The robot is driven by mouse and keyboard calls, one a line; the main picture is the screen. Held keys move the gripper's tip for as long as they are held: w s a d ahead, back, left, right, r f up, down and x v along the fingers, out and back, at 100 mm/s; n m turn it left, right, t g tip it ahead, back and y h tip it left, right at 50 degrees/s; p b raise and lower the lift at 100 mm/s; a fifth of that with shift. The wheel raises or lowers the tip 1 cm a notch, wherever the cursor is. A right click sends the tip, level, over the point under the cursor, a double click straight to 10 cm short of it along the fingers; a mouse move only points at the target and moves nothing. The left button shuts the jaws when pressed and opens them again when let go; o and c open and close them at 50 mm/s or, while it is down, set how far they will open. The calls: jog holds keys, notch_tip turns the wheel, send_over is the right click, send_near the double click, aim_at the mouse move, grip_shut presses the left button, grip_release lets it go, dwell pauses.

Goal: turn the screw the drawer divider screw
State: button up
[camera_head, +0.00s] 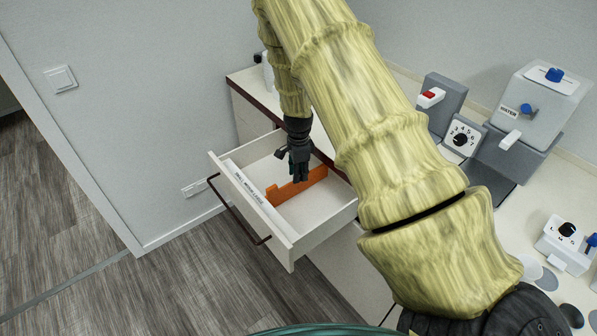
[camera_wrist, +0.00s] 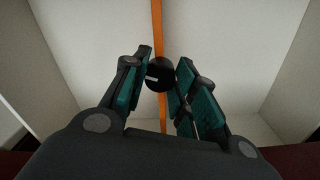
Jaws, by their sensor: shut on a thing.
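The drawer divider screw is a black round knob (camera_wrist: 160,75) with a small white mark, seen between my fingers in the wrist view. It sits on the orange divider (camera_wrist: 157,22), which runs across the drawer. In the head view the orange divider (camera_head: 313,178) stands inside the open white drawer (camera_head: 305,213). My gripper (camera_head: 299,172) points down into the drawer over the divider and hides the screw there. In the wrist view my gripper (camera_wrist: 162,80) is shut on the screw, with the teal finger pads on both sides of it.
The drawer has a dark bar handle (camera_head: 238,215) and a labelled front. On the counter to the right stand a water dispenser (camera_head: 536,95), a numbered dial box (camera_head: 463,138), a grey box with a red switch (camera_head: 440,101) and a small white dial device (camera_head: 567,238). My arm hides part of the counter.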

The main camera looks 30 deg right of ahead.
dwell(0.3)
jog(key=o, duration=1.1)
jog(key=shift+c, duration=0.2)
notch_tip(320, 180, up, 12)
